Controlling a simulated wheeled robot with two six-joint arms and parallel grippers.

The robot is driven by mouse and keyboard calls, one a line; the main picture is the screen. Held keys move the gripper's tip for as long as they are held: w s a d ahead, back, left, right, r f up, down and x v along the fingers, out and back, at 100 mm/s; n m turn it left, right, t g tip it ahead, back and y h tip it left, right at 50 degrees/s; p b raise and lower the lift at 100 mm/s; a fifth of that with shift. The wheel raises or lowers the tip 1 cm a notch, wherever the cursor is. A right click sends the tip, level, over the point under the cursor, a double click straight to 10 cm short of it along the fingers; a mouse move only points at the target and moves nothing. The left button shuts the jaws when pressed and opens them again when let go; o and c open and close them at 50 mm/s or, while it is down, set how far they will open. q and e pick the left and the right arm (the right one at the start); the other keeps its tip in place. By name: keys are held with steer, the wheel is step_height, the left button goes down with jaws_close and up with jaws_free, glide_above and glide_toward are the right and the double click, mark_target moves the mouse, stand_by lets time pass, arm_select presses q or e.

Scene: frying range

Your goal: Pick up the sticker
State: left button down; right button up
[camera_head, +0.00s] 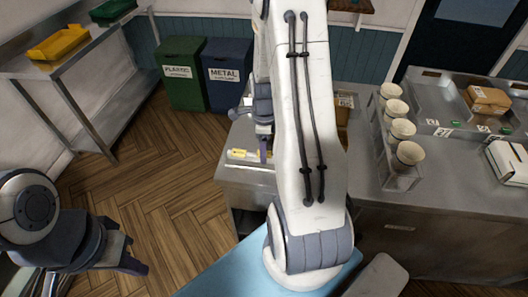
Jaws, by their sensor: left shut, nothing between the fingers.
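Small yellow-and-white pieces (238,153) lie on the near left part of the metal counter (245,175); they may be the sticker, but they are too small to tell. My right gripper (263,152) points down just beside them, with a dark fingertip showing. Whether it touches them or holds anything I cannot tell. The white upper links of my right arm cover the counter behind it. My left gripper (133,266) is low at the left, over the wooden floor, shut and empty, far from the pieces.
Several cups (410,153) stand in a rack on the counter at right. Behind are a metal tray (450,95) and a cardboard box (488,98). A green plastic bin (183,88) and a blue metal bin (227,90) stand at the back.

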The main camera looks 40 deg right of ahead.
steer(key=shift+f, duration=0.3)
stand_by(0.5)
jaws_close()
